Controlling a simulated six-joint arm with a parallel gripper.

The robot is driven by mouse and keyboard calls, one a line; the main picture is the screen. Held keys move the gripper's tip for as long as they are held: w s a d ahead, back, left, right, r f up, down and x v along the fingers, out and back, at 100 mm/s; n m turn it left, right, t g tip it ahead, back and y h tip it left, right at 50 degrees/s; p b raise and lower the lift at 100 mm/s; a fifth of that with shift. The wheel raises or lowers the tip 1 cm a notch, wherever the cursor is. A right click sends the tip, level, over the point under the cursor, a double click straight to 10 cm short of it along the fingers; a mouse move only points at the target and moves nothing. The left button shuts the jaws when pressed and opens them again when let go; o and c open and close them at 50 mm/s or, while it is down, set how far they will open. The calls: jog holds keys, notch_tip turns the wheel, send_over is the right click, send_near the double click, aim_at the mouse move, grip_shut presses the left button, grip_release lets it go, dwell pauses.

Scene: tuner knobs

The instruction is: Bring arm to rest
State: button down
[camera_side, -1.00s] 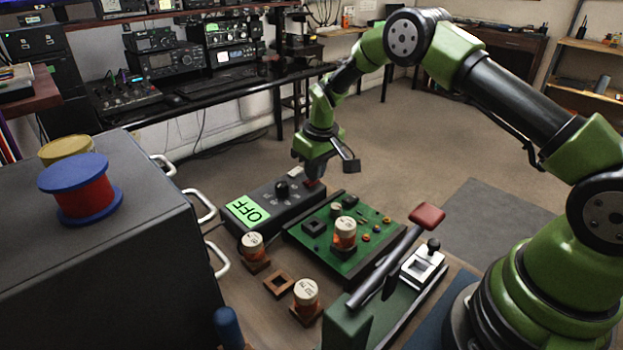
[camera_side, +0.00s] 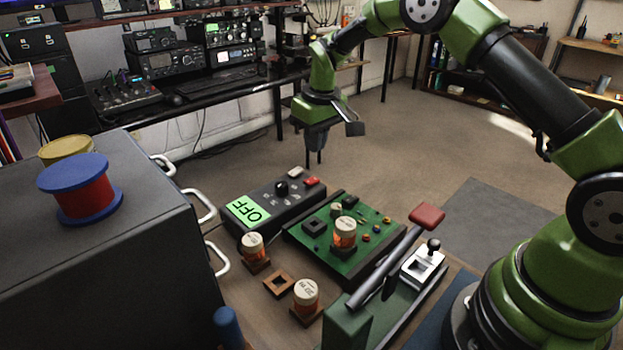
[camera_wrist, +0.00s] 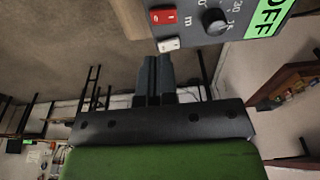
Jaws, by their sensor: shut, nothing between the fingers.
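My gripper (camera_side: 315,157) hangs in the air above and behind the tuner box, shut and empty, with its fingers pointing down. In the wrist view its two fingers (camera_wrist: 155,75) lie close together. The dark tuner box (camera_side: 262,213) has a green display reading OFF (camera_side: 248,210), a black knob (camera_side: 282,188), a red button (camera_side: 312,181) and a white button (camera_side: 296,173). In the wrist view the red button (camera_wrist: 163,16), white button (camera_wrist: 169,45) and knob (camera_wrist: 215,22) show near the top. My gripper touches none of them.
A green circuit board (camera_side: 320,253) with a coil (camera_side: 344,233) lies beside the tuner. Two other coils (camera_side: 253,250) (camera_side: 306,298), an empty socket (camera_side: 278,284) and a red-handled lever (camera_side: 427,216) stand in front. A grey cabinet (camera_side: 100,250) bears spools at left. Air around my gripper is clear.

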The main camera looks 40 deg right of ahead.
jog(key=s+a+r+m+t, duration=0.1)
jog(key=s+a+r, duration=0.1)
jog(key=s+r, duration=0.45)
jog(key=s+a+r+m+t, duration=0.15)
jog(key=s+r, duration=0.25)
jog(key=r, duration=0.6)
jog(key=s+a+r+t+y, duration=0.1)
jog(key=s, duration=0.8)
jog(key=s+a+r+m+t+y, duration=0.1)
jog(key=s+a+t, duration=0.1)
jog(key=s, duration=0.7)
jog(key=shift+a, duration=0.25)
